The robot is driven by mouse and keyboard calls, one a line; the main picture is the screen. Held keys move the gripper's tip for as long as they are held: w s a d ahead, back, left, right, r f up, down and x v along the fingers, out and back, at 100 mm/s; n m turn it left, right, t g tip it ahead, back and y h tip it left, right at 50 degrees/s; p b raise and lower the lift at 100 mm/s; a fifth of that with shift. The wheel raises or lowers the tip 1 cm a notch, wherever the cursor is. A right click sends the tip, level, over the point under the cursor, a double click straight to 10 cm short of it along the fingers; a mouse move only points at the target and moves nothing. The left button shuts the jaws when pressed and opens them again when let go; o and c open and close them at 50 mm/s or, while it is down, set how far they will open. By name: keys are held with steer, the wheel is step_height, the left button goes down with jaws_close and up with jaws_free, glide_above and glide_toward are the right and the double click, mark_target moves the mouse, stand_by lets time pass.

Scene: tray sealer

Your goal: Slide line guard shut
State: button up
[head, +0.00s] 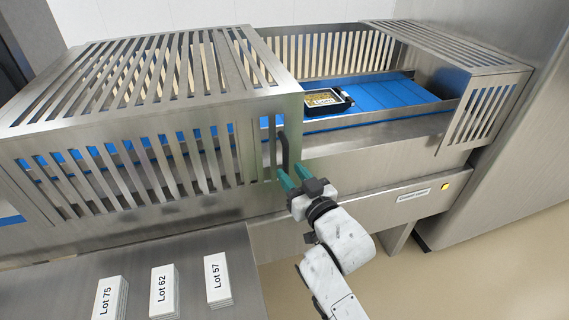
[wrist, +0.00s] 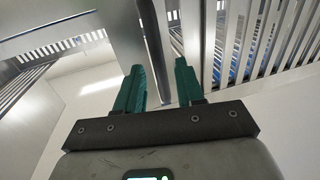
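The line guard (head: 150,118) is a slatted metal cover over the left part of the line. A dark upright handle (head: 284,152) sits at its right end on the front face. To its right the line is uncovered. My gripper (head: 291,172) is at the lower part of the handle, its green fingers pointing at the guard. In the wrist view my gripper (wrist: 159,66) is open, with the dark handle bar (wrist: 153,35) showing in the gap between the fingers. I see no clear contact; how deep the handle sits between them cannot be told.
A black tray with a labelled pack (head: 325,101) sits on the blue conveyor (head: 385,92) in the uncovered stretch. A second slatted cover (head: 455,45) stands at the right. A shelf at lower left holds card stacks Lot 75 (head: 110,298), Lot 62 (head: 163,291) and Lot 57 (head: 217,280).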

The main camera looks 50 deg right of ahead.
mark_target(287, 168)
steer(key=shift+x, duration=2.05)
steer(key=shift+s, duration=0.1)
jaws_close()
